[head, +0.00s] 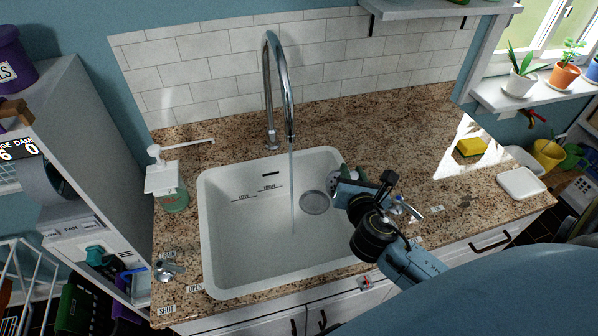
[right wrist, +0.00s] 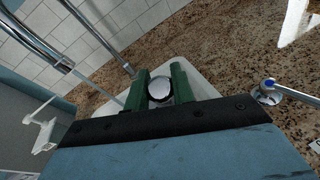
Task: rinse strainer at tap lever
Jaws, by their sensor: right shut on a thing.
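My right gripper (head: 338,178) reaches over the right side of the white sink (head: 235,240). It is shut on the strainer (head: 331,184), a small round silvery piece. In the right wrist view the strainer (right wrist: 160,88) shows between the green fingers (right wrist: 158,90). The strainer is to the right of the water stream (head: 292,190) and appears apart from it. The stream falls from the tall chrome tap (head: 268,90) into the sink. One lever (head: 168,269) is at the front left by SHUT and OPEN labels. A blue-tipped lever (head: 407,208) is right of the sink. My left gripper is out of view.
A round drain (head: 314,202) is in the sink floor. A soap dispenser (head: 172,190) stands left of the sink. A yellow sponge (head: 471,147) and a white dish (head: 521,183) lie on the right of the granite counter (head: 400,125). The counter behind the sink is clear.

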